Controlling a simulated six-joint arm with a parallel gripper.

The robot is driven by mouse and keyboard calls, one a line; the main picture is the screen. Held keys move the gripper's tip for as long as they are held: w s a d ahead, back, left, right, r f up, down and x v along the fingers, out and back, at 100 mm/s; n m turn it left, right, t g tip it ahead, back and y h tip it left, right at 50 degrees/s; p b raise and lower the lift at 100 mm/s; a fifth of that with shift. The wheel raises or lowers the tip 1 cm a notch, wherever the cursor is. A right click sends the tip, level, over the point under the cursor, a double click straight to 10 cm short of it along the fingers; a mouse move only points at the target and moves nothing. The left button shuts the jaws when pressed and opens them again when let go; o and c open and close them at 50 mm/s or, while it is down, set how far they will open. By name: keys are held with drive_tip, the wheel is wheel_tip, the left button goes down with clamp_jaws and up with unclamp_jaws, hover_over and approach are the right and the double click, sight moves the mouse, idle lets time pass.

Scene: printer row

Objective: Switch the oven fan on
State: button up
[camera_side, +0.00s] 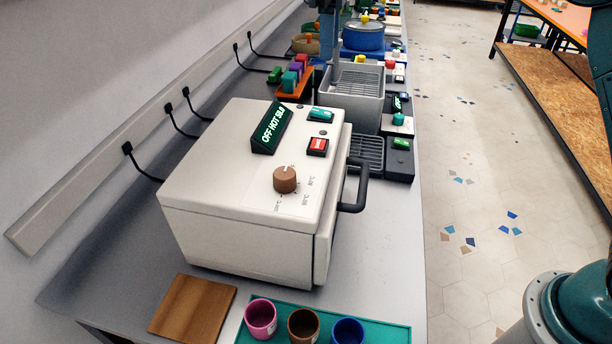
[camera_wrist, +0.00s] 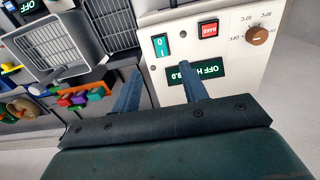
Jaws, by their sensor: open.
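The oven (camera_side: 215,180) is a white box on the grey counter, with a black handle on its right side. Its top carries a teal rocker switch (camera_side: 320,114), a red switch (camera_side: 317,147), a brown knob (camera_side: 285,179) and a dark display (camera_side: 270,128) whose text starts with OFF. In the wrist view the teal rocker (camera_wrist: 160,45) shows 0 and I marks, and the red switch (camera_wrist: 208,30) has small lettering. My gripper (camera_wrist: 157,70) is open and empty, its blue fingers apart near the rocker and display. Whether a fingertip touches the oven I cannot tell.
Behind the oven stand a grey basin (camera_side: 355,95), small colored blocks (camera_side: 293,76) and a blue pot (camera_side: 363,36). A wooden board (camera_side: 192,308) and several cups on a teal tray (camera_side: 385,334) lie in front. Cables run along the wall at left.

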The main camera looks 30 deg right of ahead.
drive_tip(key=shift+s+d+r+m+t, duration=0.8)
drive_tip(key=shift+s+d+r+m, duration=0.5)
drive_tip(key=shift+s+d+r, duration=2)
drive_tip(key=s+d+f+m+t, duration=0.1)
drive_tip(key=s+d+f+m, duration=0.1)
drive_tip(key=s, duration=0.6)
drive_tip(key=s+d+f+m+t, duration=0.1)
drive_tip(key=s+d+f, duration=0.2)
drive_tip(key=s, duration=0.5)
drive_tip(key=shift+s+d+m, duration=0.35)
drive_tip(key=shift+d+m, duration=0.05)
drive_tip(key=shift+d, duration=0.05)
drive_tip(key=s+d+f+m+t, duration=0.2)
drive_tip(key=s+f, duration=0.6)
drive_tip(key=s, duration=0.1)
drive_tip(key=shift+s+m, duration=0.2)
drive_tip(key=shift+m, duration=0.1)
drive_tip(key=shift+c, duration=0.2)
